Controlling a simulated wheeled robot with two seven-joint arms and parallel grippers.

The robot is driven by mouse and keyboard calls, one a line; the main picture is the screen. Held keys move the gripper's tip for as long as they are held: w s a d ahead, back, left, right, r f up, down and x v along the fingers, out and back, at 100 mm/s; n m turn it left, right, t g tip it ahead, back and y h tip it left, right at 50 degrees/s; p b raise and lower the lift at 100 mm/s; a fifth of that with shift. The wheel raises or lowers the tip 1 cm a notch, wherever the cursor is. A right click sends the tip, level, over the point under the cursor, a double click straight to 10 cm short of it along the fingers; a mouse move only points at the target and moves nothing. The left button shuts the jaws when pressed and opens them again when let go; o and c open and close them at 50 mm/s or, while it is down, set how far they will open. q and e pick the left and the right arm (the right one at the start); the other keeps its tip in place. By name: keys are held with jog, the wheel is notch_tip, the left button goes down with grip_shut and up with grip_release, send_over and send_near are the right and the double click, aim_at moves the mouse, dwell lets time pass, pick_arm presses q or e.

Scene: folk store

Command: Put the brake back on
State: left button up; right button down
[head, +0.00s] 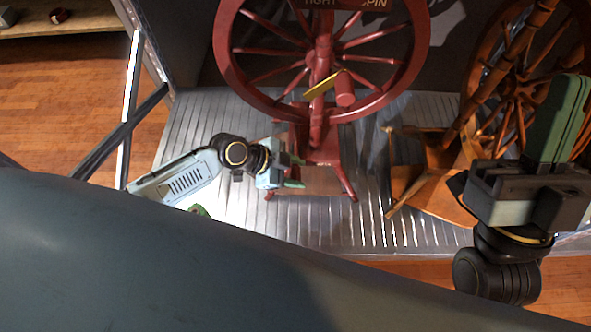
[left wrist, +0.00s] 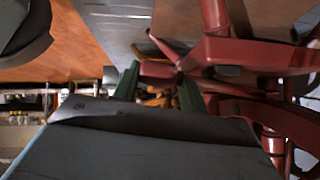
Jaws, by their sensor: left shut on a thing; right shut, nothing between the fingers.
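A dark red spinning wheel (head: 322,135) stands on the ribbed metal platform in the head view. A yellow strip (head: 322,86) and a short red cylinder (head: 345,90) sit at its middle; I cannot tell which part is the brake. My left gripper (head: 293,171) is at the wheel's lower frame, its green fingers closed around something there. In the left wrist view, a red bar (left wrist: 158,69) shows between the fingertips of the left gripper (left wrist: 158,88); its far end is hidden. My right gripper (head: 557,120) is shut and empty, pointing up at the right.
A brown-orange spinning wheel (head: 430,165) stands to the right on the same platform (head: 225,115), close to my right gripper. A dark metal cross-frame (head: 125,130) stands at the left. Wooden floor (head: 60,90) lies open beyond it, with a shelf (head: 60,22) at the back.

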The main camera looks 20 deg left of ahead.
pick_arm(q)
jog(key=o, duration=1.4)
jog(key=shift+w+a+r, duration=0.1)
jog(key=shift+w+r, duration=0.05)
jog(key=shift+w, duration=0.05)
